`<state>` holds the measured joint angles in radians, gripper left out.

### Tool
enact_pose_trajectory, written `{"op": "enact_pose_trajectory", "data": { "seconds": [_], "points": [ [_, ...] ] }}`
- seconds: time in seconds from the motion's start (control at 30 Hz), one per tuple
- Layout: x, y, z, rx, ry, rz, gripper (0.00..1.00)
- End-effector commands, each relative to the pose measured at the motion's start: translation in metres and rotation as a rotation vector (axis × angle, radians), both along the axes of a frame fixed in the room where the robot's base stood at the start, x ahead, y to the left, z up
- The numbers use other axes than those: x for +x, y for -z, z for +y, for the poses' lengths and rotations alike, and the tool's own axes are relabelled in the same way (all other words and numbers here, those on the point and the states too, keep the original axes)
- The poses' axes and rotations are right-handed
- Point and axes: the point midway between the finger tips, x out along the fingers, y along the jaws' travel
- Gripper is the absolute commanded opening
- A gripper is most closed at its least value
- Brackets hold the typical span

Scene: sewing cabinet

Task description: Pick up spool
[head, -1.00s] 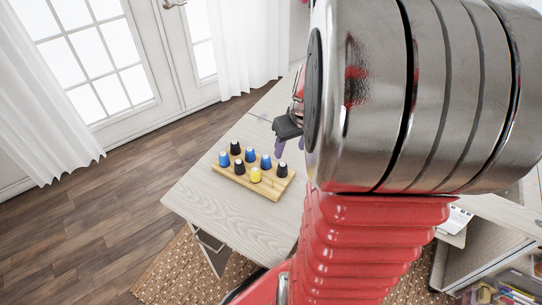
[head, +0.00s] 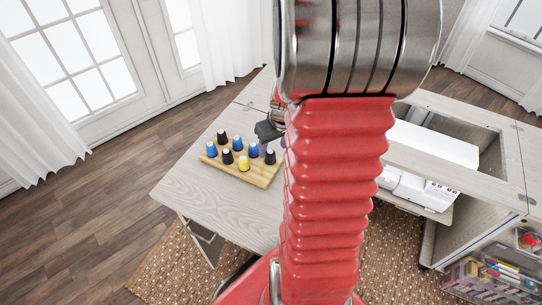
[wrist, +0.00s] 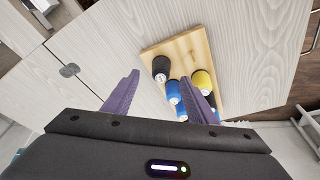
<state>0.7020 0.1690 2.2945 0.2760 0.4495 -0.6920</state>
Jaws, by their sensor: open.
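Several spools stand upright on a light wooden board (head: 262,181) on the grey wood-grain tabletop. They are black, blue and yellow. The yellow spool (head: 244,163) is at the front edge, and a black spool (head: 270,157) stands at the board's right end. In the wrist view, a black spool (wrist: 161,69) appears between the purple fingertips of my gripper (wrist: 159,77), with a blue spool (wrist: 174,91) and the yellow spool (wrist: 203,82) near the right finger. My gripper is open and empty. The right finger hides part of the group. In the head view my arm hides most of the gripper.
The tabletop (head: 185,185) is clear left of the board. Right of my arm, the cabinet has an open well with a white sewing machine (head: 420,190) at its front. Clear boxes (head: 490,275) of supplies sit low at the right.

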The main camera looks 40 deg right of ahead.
Motion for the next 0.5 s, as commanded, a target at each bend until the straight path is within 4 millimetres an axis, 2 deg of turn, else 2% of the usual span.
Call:
{"op": "enact_pose_trajectory", "data": {
  "seconds": [0.1,0.5],
  "points": [
    [0.0014,0.0056,-0.0004,-0.001,-0.001,0.000,0.52],
    [0.0022,0.0080,-0.0004,0.000,0.000,0.000,0.52]
  ]
}}
